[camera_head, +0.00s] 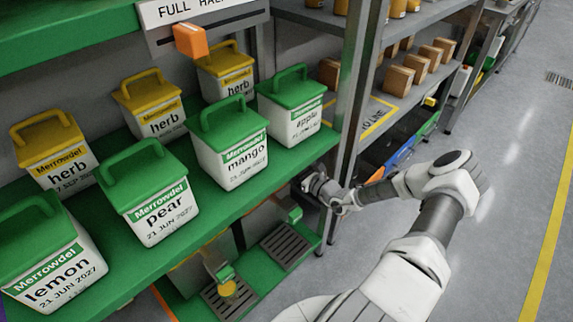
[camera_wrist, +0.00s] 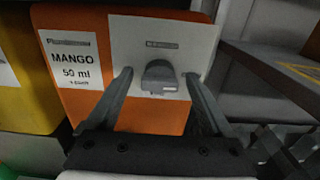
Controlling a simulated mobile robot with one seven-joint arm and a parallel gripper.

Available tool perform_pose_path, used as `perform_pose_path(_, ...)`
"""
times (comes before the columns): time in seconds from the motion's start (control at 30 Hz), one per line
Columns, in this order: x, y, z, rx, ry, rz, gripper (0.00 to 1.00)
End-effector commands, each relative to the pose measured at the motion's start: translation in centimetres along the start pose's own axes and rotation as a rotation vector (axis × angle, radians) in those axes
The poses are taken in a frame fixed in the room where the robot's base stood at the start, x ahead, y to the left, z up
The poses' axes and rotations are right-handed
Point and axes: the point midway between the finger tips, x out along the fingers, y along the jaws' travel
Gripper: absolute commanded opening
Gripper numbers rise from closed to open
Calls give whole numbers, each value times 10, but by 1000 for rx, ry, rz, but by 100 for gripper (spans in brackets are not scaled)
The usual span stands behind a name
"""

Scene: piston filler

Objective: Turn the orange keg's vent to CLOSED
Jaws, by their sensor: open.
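In the wrist view an orange body (camera_wrist: 150,28) fills the middle. A grey knob (camera_wrist: 160,75) sticks out of the plate below the slot. My gripper (camera_wrist: 158,77) is open, with one finger on each side of the knob; I cannot tell whether they touch it. No vent or CLOSED marking can be read. In the head view my gripper (camera_head: 310,186) is at the green shelf's right end; the orange body is not clearly visible there.
Green-lidded tubs, including mango (camera_head: 232,160) and pear (camera_head: 155,215), and yellow-lidded herb tubs (camera_head: 150,112) stand on the green shelf (camera_head: 225,205). Drip trays (camera_head: 285,244) lie below. A rack post (camera_head: 350,85) rises beside my arm. The floor (camera_head: 500,220) at right is clear.

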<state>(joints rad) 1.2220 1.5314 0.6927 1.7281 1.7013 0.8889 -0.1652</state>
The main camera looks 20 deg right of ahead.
Motion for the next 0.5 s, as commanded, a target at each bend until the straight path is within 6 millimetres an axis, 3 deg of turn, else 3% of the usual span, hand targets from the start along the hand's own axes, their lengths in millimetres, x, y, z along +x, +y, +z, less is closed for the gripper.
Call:
perform_pose_path(0.27,1,0,0,0,0,0,83)
perform_pose_path(0.5,1,0,0,0,0,0,40)
